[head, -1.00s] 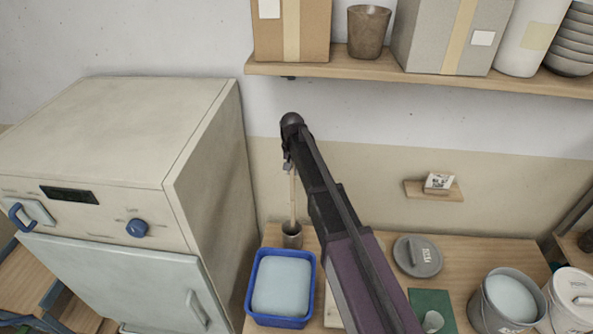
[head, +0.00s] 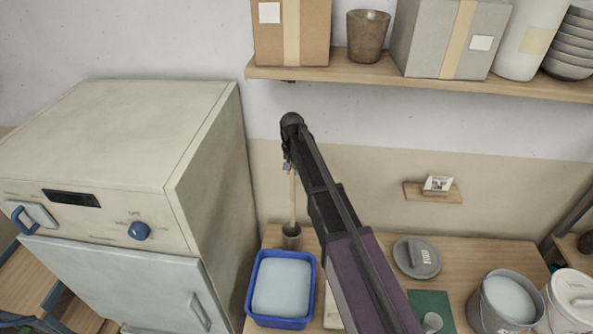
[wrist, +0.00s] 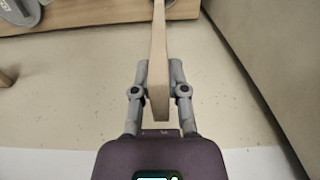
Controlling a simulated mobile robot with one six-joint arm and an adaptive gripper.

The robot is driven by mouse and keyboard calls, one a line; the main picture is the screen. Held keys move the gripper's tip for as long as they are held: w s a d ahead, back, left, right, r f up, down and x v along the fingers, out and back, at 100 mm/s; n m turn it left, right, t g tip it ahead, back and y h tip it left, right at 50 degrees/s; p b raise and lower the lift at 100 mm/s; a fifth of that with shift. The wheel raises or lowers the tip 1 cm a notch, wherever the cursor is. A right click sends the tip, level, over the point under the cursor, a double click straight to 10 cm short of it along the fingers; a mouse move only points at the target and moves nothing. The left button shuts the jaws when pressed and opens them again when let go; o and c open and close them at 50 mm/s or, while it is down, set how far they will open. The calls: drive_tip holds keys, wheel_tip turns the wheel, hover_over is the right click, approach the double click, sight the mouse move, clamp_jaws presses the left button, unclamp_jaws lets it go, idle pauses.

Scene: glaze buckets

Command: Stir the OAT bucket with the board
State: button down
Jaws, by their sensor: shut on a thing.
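My gripper (head: 288,162) is shut on the upper end of the board (head: 293,198), a narrow pale wooden strip that hangs upright below it. In the wrist view the board (wrist: 158,50) sits between the two fingers (wrist: 158,82). Its lower end meets the mouth of a small dark cup (head: 291,237); I cannot tell whether it is inside. An open grey bucket (head: 482,312) with pale blue glaze stands at the lower right. A white lidded bucket (head: 572,300) stands beside it. I cannot read which label says OAT.
A blue basin (head: 250,292) of pale blue stuff stands in front of the cup. A grey lid (head: 417,258) lies on the wooden table (head: 465,250). A large beige kiln-like cabinet (head: 110,130) is at the left. A shelf (head: 420,82) with boxes hangs above.

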drive_tip(key=shift+r+p, duration=0.5)
drive_tip(key=shift+r, duration=0.05)
drive_tip(key=s+d+r+n+p, duration=0.5)
drive_tip(key=s+n, duration=0.2)
drive_tip(key=s, duration=0.1)
drive_tip(key=shift+s+d+r+p, duration=0.25)
drive_tip(key=shift+s+d+p, duration=0.05)
drive_tip(key=shift+d, duration=0.05)
drive_tip(key=shift+a, duration=0.2)
